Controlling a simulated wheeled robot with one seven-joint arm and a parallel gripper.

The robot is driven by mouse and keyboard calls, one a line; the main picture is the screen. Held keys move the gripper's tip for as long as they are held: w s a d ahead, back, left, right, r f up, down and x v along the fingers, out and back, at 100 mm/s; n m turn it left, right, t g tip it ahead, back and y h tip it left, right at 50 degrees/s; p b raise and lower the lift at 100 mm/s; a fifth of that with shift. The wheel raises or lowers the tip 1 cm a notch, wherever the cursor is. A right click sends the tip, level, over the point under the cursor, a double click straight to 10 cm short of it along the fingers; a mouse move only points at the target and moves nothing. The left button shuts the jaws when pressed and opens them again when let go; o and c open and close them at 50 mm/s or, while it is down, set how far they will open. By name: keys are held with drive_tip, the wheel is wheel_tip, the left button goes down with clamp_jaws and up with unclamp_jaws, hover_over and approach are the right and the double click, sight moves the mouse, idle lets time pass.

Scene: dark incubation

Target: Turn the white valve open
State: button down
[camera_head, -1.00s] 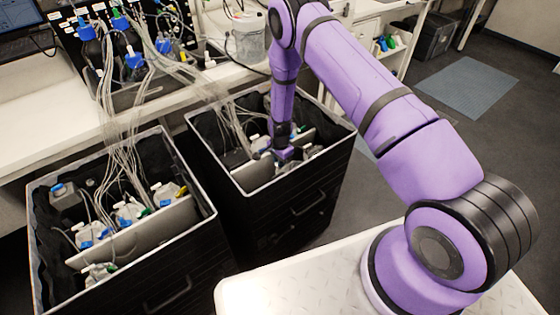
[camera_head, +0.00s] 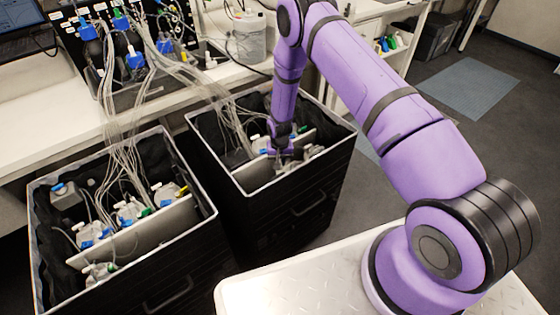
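My gripper (camera_head: 280,155) is at the end of my purple arm and points down into the right black bin (camera_head: 290,215). It is among bottles and tubing next to a light divider panel (camera_head: 245,175). It is too small and too partly hidden to tell whether its fingers are open or shut, or whether they touch anything. I cannot make out a white valve for certain. Small pale and white parts (camera_head: 312,152) show beside the gripper inside the bin, but their shape is unclear.
The left black bin (camera_head: 190,268) holds several bottles with blue caps. Thin clear tubes (camera_head: 122,150) run from both bins up to bottles on the white bench (camera_head: 60,135). The bin rims and tubes stand close around my arm. Open floor (camera_head: 385,200) lies to the right.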

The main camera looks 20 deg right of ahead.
drive_tip(key=n, duration=0.6)
drive_tip(key=shift+a+n, duration=0.1)
drive_tip(key=shift+n, duration=0.2)
idle(0.5)
drive_tip(key=c, duration=1.4)
unclamp_jaws()
wheel_tip(320, 180, up, 11)
drive_tip(key=shift+f, duration=0.1)
